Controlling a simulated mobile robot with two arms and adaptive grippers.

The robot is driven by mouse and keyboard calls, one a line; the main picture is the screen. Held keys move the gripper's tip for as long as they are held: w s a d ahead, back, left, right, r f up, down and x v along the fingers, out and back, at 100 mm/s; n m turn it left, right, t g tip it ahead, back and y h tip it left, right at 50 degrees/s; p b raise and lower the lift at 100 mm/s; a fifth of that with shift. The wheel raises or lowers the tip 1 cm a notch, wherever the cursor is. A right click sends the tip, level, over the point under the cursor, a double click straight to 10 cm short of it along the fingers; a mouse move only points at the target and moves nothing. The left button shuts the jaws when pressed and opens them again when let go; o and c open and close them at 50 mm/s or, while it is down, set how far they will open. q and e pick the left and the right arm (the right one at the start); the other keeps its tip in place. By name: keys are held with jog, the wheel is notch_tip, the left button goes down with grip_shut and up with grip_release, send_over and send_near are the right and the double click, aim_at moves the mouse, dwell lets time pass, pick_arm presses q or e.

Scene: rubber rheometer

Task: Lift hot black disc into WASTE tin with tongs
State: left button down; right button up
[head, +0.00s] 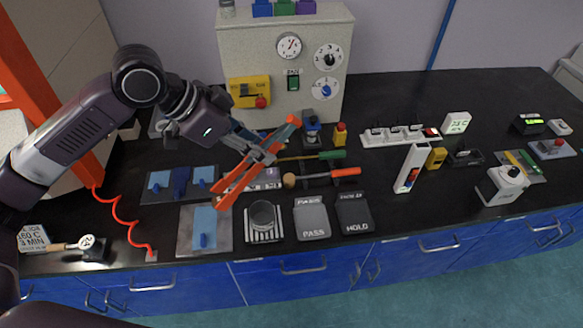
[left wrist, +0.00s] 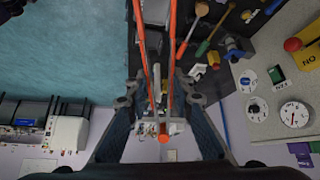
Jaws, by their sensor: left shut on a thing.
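My left gripper (head: 262,152) is shut on the orange tongs (head: 238,188), around their middle. The tongs slant over the bench, with two arm ends pointing down-left and slightly apart, near a grey plate with a blue block (head: 203,224). In the left wrist view the tongs (left wrist: 171,60) run up between the gripper's fingers (left wrist: 162,105). A dark round tin (head: 263,213) stands on a striped black-and-white base; I cannot read a WASTE label on it. I cannot make out the black disc. My right gripper is not in view.
The PASS tray (head: 311,217) and HOLD tray (head: 354,212) lie right of the tin. Behind them are hand tools, including an orange-handled one (head: 346,172). A grey control panel (head: 283,60) stands at the back. A red coiled cord (head: 121,212) lies at left.

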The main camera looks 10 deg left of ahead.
pick_arm(q)
jog(key=s+d+f+m+g+p, duration=0.3)
jog(key=d+m+g, duration=0.4)
jog(key=m, duration=0.4)
jog(key=shift+s+m+p, duration=0.25)
jog(key=shift+m+p, duration=0.15)
jog(key=shift+p, duration=0.25)
jog(key=shift+f, duration=0.1)
notch_tip(320, 180, down, 9)
jog(key=b, duration=0.8)
jog(key=c, duration=2.1)
grip_release()
